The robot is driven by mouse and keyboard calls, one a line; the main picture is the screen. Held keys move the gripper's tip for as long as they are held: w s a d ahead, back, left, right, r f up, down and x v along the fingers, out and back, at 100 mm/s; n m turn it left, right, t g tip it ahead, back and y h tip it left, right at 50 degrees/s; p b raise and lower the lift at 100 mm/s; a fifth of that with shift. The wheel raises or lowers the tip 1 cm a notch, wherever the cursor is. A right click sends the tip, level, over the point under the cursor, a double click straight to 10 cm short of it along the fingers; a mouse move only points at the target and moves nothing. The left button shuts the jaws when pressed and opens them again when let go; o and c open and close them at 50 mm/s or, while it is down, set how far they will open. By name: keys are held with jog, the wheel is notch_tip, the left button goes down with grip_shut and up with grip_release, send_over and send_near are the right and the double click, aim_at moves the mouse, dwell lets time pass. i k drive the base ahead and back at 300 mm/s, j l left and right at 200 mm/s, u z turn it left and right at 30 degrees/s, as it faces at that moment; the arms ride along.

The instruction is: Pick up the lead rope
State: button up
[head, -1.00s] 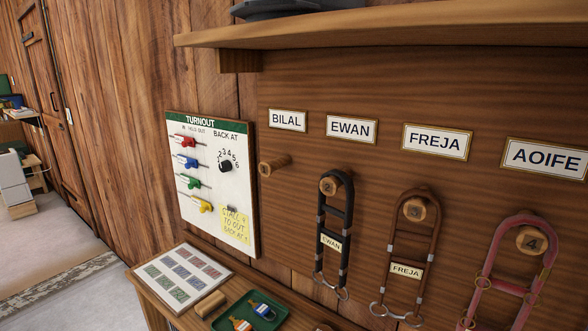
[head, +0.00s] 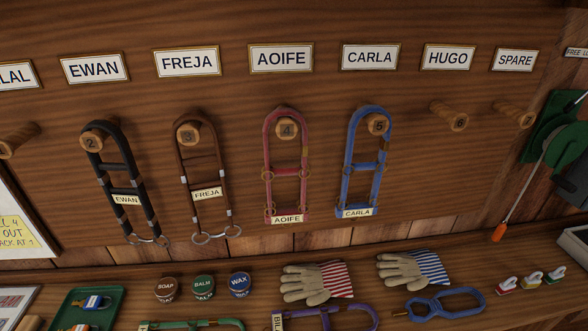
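A blue looped item (head: 446,304), which looks like a lead rope coiled in a figure eight, lies on the bench below the peg board, right of centre in the head view. It lies just in front of a blue-and-white striped glove (head: 412,270). Its left end is near the bottom edge of the picture. My gripper is not in view.
Halters hang on pegs: black (head: 118,190), brown (head: 204,185), red (head: 287,170) and blue (head: 362,165). The wooden bench (head: 255,285) holds tins, a purple halter (head: 325,318), a green tray (head: 72,303) and small clips (head: 531,281). A cord with an orange tip (head: 499,232) hangs at right.

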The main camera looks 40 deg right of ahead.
aim_at(432, 305)
jog(key=j+z, duration=0.1)
jog(key=z, duration=0.75)
jog(key=j+z, duration=0.15)
jog(key=z, duration=0.65)
jog(key=k+j+z, duration=0.15)
jog(key=k+j, duration=0.4)
jog(key=j, duration=0.1)
